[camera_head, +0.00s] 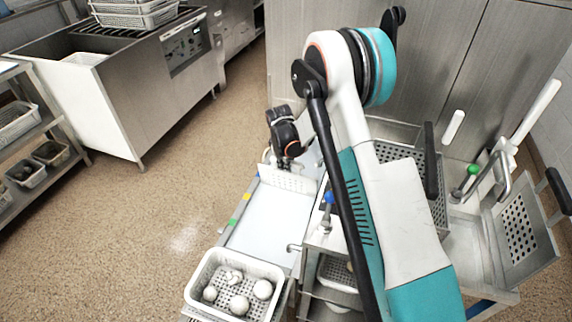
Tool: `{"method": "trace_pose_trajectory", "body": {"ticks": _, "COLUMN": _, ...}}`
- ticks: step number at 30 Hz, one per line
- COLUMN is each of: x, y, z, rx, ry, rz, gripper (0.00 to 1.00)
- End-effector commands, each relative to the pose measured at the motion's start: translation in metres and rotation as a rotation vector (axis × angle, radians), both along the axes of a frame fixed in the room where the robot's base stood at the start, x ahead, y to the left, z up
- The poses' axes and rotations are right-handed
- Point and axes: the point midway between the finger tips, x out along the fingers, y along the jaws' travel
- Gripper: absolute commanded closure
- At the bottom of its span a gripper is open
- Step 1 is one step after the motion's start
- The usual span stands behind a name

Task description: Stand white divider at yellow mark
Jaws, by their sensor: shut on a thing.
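Whether the divider's lower edge touches the surface cannot be told. The yellow mark (247,197) is on the left rim of this surface, nearer the camera than the divider. A green mark (234,222) lies further along the same rim. My arm hides part of the area to the right.
A white perforated basket (200,296) with several round white items stands at the near end. A blue-knobbed lever (328,198) rises right of the surface. A perforated metal basket (437,212) is behind my arm. The surface between divider and white basket is clear.

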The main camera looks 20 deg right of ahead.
Motion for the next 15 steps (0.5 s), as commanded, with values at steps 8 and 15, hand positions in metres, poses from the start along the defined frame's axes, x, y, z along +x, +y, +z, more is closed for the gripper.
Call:
{"method": "trace_pose_trajectory", "body": {"ticks": 8, "x": 0.000, "y": 0.000, "z": 0.016, "rx": 0.000, "ry": 0.000, "rz": 0.000, "gripper": 1.00}}
{"method": "trace_pose_trajectory", "body": {"ticks": 15, "x": 0.000, "y": 0.000, "z": 0.028, "rx": 0.000, "ry": 0.000, "rz": 0.000, "gripper": 1.00}}
